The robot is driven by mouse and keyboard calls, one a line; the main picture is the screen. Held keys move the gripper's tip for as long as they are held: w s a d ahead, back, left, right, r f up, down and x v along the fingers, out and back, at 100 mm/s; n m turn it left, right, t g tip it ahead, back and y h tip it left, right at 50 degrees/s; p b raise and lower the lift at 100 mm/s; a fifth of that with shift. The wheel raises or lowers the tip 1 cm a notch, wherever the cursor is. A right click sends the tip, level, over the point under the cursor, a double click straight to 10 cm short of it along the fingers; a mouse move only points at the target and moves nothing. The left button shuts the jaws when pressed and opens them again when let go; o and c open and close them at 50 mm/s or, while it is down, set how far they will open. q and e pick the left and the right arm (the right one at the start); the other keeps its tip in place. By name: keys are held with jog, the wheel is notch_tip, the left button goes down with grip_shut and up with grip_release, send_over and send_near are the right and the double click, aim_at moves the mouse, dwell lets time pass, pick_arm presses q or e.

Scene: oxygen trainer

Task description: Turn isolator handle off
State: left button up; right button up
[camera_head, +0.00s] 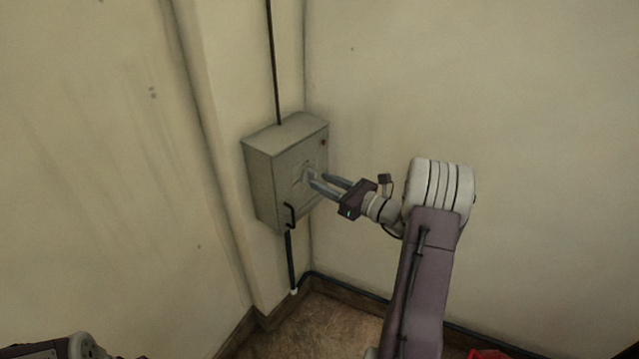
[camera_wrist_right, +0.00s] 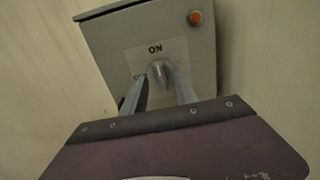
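The grey isolator box (camera_head: 270,180) is fixed to the wall near the corner. In the right wrist view, its front (camera_wrist_right: 205,50) carries a pale plate (camera_wrist_right: 133,58) marked "ON". A rounded grey handle (camera_wrist_right: 159,72) shows below that word, pointing up towards it. My right gripper (camera_head: 312,181) is at the box's front, and its fingers are apart. In the wrist view the fingers lie on either side of the handle; whether they touch it I cannot tell. Only a part of my left arm shows at the lower left of the head view; its fingers are not visible.
An orange-red lamp (camera_wrist_right: 194,17) sits at the box's upper right. A black bent rod (camera_head: 289,215) is at its lower front edge. Dark conduits (camera_head: 273,60) run above and below the box. Walls close in behind; something red (camera_head: 488,354) shows at the bottom edge.

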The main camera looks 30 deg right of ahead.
jog(key=shift+x, duration=1)
grip_shut()
